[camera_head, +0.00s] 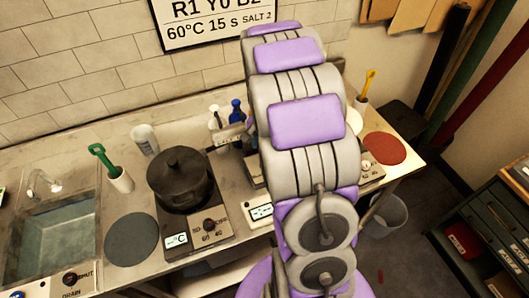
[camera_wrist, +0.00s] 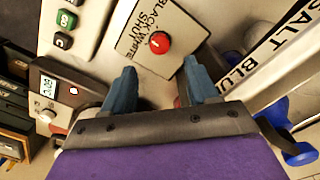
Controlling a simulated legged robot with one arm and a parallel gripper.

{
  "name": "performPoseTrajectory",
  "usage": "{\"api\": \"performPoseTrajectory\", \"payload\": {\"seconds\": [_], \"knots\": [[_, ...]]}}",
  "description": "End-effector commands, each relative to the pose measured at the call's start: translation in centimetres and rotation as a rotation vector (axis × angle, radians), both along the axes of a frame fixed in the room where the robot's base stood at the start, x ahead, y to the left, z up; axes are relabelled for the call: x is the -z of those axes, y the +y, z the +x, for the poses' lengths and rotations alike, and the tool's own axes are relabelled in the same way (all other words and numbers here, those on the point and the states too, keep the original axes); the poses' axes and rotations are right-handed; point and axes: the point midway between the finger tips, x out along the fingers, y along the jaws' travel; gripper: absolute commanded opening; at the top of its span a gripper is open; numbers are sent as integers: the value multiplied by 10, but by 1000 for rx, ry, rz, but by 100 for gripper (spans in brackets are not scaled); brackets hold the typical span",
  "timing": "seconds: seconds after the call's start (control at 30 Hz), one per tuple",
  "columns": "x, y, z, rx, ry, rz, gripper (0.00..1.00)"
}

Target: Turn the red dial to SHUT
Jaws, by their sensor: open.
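In the wrist view a round red dial (camera_wrist: 159,42) sits on a pale panel (camera_wrist: 178,62) lettered BLACK, WHITE and SHUT. A small white mark shows on the dial, but I cannot tell which word it points to. My gripper (camera_wrist: 160,88) is open and empty, its two blue-grey fingers apart just below the dial in the picture. The dial lies beyond the gap between them, and I see no contact. In the head view my arm hides the gripper. A reddish knob (camera_head: 70,278) by the sink there is lettered SHUT and DRAIN.
In the head view a black pot (camera_head: 181,178) stands on a hot plate left of my arm. White (camera_head: 215,118) and blue (camera_head: 237,111) bottles stand behind. In the wrist view a keypad (camera_wrist: 84,25) and a device with a display (camera_wrist: 47,86) lie left; a blue object (camera_wrist: 292,143) lies right.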

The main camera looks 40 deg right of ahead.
Motion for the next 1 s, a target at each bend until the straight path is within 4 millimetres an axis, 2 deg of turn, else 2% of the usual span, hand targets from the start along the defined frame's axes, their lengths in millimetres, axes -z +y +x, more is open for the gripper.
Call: {"api": "performPoseTrajectory", "payload": {"seconds": [0.03, 0.2, 0.4, 0.6, 1.0], "knots": [[-14, -1, 1, 0, -4, -3, 59], [-51, -1, 2, -1, -6, -3, 59], [-79, -1, 1, 0, 0, 0, 59], [-91, -1, 2, 0, -1, 0, 59], [-92, -1, 1, 0, -1, 0, 59]]}}
